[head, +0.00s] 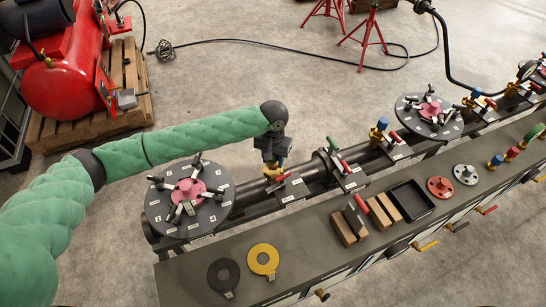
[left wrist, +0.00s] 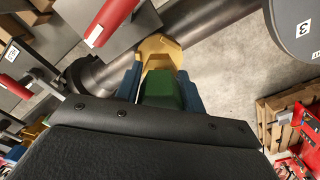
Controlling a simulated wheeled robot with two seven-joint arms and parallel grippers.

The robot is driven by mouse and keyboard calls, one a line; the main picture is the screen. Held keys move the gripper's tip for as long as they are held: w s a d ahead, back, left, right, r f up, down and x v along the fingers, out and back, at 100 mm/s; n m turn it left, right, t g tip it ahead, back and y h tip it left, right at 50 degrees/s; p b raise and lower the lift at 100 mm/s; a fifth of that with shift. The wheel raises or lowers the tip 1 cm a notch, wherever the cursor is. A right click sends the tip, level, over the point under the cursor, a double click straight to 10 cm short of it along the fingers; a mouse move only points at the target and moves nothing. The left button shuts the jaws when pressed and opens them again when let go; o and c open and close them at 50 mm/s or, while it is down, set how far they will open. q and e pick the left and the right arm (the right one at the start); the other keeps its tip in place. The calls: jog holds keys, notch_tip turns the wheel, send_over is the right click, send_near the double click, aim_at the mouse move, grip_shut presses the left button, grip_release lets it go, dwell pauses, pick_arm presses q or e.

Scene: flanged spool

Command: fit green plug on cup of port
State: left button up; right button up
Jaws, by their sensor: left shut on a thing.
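My left gripper (head: 273,158) is above the brass port cup (head: 273,173) on the dark pipe, just right of the near spool flange. In the left wrist view the green plug (left wrist: 160,92) sits between my two blue fingers, which are shut on it. The brass cup (left wrist: 158,50) shows directly beyond the plug, and the two look in line. The plug's front end meets the cup's outline there; I cannot tell whether it is seated or only close. In the head view the plug is mostly hidden by the gripper. My right gripper is not in view.
A numbered flange disc (head: 165,210) stands close left of the gripper. A red-handled valve (head: 282,177) is close right. The dark bench (head: 310,225) in front holds a black ring (head: 223,275), a yellow ring (head: 263,259), wooden blocks and a tray (head: 410,201).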

pick_arm(q)
jog(key=shift+f, duration=1.15)
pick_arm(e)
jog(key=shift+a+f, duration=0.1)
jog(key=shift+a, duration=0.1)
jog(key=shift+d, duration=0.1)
